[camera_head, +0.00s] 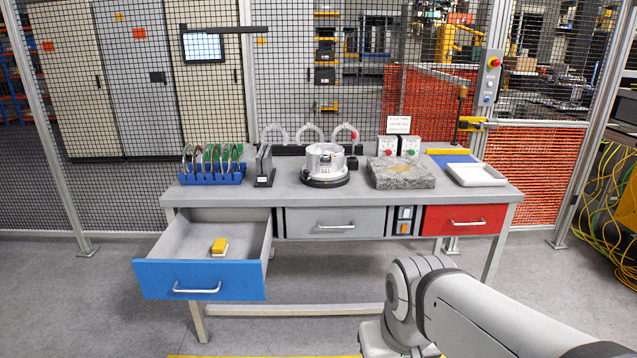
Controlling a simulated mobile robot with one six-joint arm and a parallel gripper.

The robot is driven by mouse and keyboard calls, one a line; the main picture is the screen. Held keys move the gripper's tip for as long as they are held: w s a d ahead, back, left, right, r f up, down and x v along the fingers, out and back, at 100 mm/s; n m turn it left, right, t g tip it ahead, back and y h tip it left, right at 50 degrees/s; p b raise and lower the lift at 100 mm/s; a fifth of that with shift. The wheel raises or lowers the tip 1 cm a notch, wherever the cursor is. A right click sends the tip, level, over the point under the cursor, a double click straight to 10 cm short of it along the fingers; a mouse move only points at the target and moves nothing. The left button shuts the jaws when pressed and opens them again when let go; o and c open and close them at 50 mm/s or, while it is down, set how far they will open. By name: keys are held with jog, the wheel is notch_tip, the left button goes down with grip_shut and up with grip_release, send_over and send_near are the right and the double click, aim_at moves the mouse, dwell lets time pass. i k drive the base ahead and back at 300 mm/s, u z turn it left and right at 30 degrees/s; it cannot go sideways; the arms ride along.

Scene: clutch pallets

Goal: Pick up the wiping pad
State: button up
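A small yellow block with a pale underside, which looks like the wiping pad (219,246), lies inside the open blue-fronted drawer (199,279) at the left of the workbench. It sits toward the drawer's right side, with bare drawer floor around it. My arm reaches in from the lower right corner, well apart from the drawer. My gripper is outside the picture, so its state does not show.
The workbench (270,198) carries a blue rack (212,177), a round metal fixture (325,163), a stone slab (401,173) and a white tray (476,174). The grey drawer (320,223) and red drawer (467,219) are closed. Floor before the bench is clear.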

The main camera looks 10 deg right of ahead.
aim_at(220, 248)
jog(key=u, duration=0.7)
jog(key=i, duration=1)
jog(key=u, duration=0.6)
jog(key=i, duration=1.05)
jog(key=z, duration=0.3)
